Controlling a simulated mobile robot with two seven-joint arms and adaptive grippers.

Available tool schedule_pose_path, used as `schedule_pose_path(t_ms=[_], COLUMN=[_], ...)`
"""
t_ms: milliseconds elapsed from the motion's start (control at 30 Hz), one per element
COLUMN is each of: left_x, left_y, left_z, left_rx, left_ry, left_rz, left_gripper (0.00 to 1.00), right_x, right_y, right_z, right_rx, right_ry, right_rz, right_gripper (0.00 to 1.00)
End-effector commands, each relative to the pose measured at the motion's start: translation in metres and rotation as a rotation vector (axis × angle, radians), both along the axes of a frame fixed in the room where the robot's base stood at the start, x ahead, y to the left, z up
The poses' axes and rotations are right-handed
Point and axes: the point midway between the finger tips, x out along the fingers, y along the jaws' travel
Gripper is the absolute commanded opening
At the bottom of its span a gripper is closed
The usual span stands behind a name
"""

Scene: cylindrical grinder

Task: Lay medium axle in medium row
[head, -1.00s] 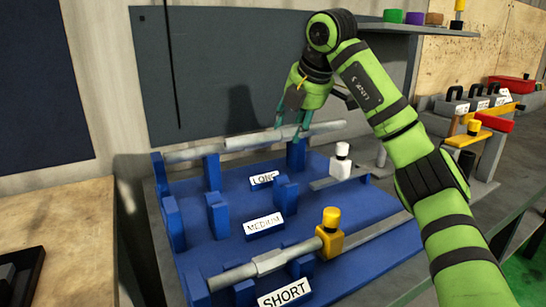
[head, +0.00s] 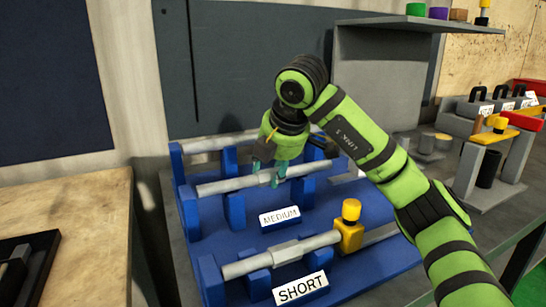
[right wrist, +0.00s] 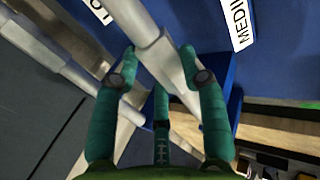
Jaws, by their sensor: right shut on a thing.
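My right gripper (head: 268,180) is shut on the medium axle (head: 218,186), a grey stepped bar, near its thicker middle. The axle is roughly level above the blue rack's medium row, behind the MEDIUM label (head: 280,217). Its left part is over a blue support (head: 235,212); I cannot tell whether it touches. In the right wrist view the axle (right wrist: 178,72) runs diagonally between the green fingers (right wrist: 160,100), near the MEDIUM label (right wrist: 240,22). My left gripper is not in view.
A long axle (head: 200,143) lies in the back row, partly hidden by my gripper. A short axle (head: 290,248) lies in the front row, with a yellow block (head: 348,230) at its right end. A wooden bench (head: 80,225) stands left, a grey shelf (head: 420,24) back right.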

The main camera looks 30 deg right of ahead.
Motion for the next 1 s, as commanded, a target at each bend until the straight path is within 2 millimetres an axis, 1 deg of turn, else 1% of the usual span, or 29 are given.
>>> schedule_pose_path(t_ms=[133, 467, 500, 533, 567, 867, 967, 1000], left_x=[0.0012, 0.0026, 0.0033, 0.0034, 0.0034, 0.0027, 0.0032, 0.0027], left_y=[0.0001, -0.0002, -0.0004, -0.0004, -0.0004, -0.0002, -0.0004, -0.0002], left_z=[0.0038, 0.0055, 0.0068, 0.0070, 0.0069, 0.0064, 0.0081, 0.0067], left_rx=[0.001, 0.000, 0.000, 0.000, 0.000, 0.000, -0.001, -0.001], left_ry=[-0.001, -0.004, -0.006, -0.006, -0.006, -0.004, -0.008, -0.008], left_rz=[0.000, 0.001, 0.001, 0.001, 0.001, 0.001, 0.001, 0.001], left_gripper=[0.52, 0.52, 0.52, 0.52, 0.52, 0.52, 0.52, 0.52], right_x=[0.0005, 0.0005, 0.0001, 0.0001, 0.0002, 0.0001, 0.0002, -0.0017], right_y=[0.0002, 0.0001, 0.0000, 0.0000, 0.0000, -0.0001, -0.0001, 0.0001], right_z=[-0.0033, -0.0049, -0.0085, -0.0082, -0.0081, -0.0078, -0.0053, -0.0013], right_rx=[0.004, 0.004, 0.001, 0.001, 0.001, 0.001, 0.001, 0.001], right_ry=[-0.013, -0.012, -0.002, -0.002, -0.002, -0.002, -0.003, -0.004], right_rz=[0.000, 0.000, 0.000, 0.000, 0.000, 0.000, 0.000, 0.000], right_gripper=[0.00, 0.00, 0.51, 0.63, 0.66, 0.66, 0.66, 0.66])
